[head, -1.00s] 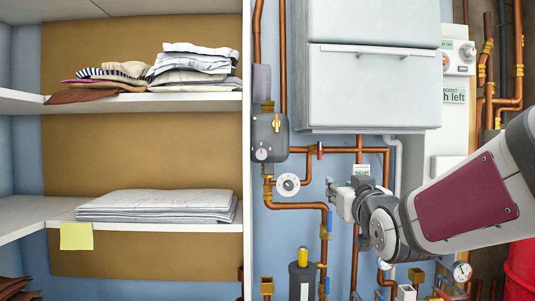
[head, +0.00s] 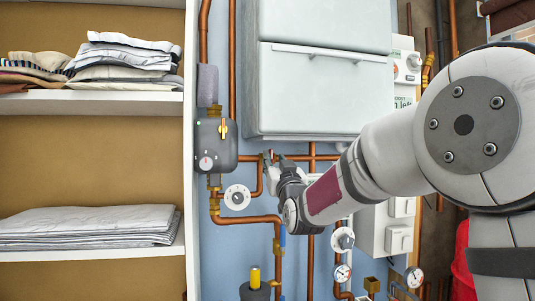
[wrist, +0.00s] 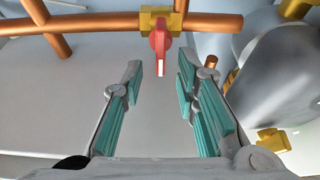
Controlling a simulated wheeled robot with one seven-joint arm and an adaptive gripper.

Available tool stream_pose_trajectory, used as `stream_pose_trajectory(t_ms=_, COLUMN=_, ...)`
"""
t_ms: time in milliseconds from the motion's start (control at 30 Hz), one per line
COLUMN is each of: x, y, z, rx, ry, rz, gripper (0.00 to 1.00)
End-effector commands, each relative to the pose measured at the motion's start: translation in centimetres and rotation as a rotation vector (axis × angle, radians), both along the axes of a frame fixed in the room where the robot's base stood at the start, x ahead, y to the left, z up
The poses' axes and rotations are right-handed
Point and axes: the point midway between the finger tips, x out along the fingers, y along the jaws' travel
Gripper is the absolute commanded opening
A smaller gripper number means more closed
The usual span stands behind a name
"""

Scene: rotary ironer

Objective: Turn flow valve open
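A valve with a red lever handle (wrist: 159,50) and a brass body (wrist: 158,22) sits on a copper pipe in the wrist view. No label on it is readable. The handle points from the pipe toward my gripper (wrist: 157,78), crosswise to the pipe. My gripper is open and empty, with the handle just beyond its fingertips, roughly centred between them and apart from both. In the head view my gripper (head: 271,162) is close to the pipe and largely hides the valve.
A grey pump unit (head: 216,143) with a yellow handle is left of my gripper. A white round dial (head: 237,197) is below it. The white boiler cabinet (head: 325,95) hangs above. Shelves with folded linen (head: 88,222) stand at the far left. Copper pipes run close around.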

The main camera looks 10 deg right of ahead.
Motion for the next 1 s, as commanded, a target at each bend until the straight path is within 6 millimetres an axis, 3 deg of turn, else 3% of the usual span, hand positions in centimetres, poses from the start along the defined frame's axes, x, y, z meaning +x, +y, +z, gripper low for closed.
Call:
stream_pose_trajectory(t_ms=100, x=1.8, y=0.0, z=0.8, rx=0.002, ry=0.000, rz=0.001, gripper=0.28)
stream_pose_trajectory(t_ms=300, x=3.7, y=0.1, z=1.5, rx=0.001, ry=0.001, rz=0.001, gripper=0.28)
stream_pose_trajectory(t_ms=700, x=4.3, y=0.1, z=1.8, rx=0.001, ry=0.001, rz=0.001, gripper=0.28)
stream_pose_trajectory(t_ms=833, x=4.3, y=0.1, z=1.8, rx=0.000, ry=0.001, rz=0.001, gripper=0.01)
stream_pose_trajectory(t_ms=1000, x=4.3, y=-0.1, z=1.7, rx=0.000, ry=0.001, rz=-0.001, gripper=0.00)
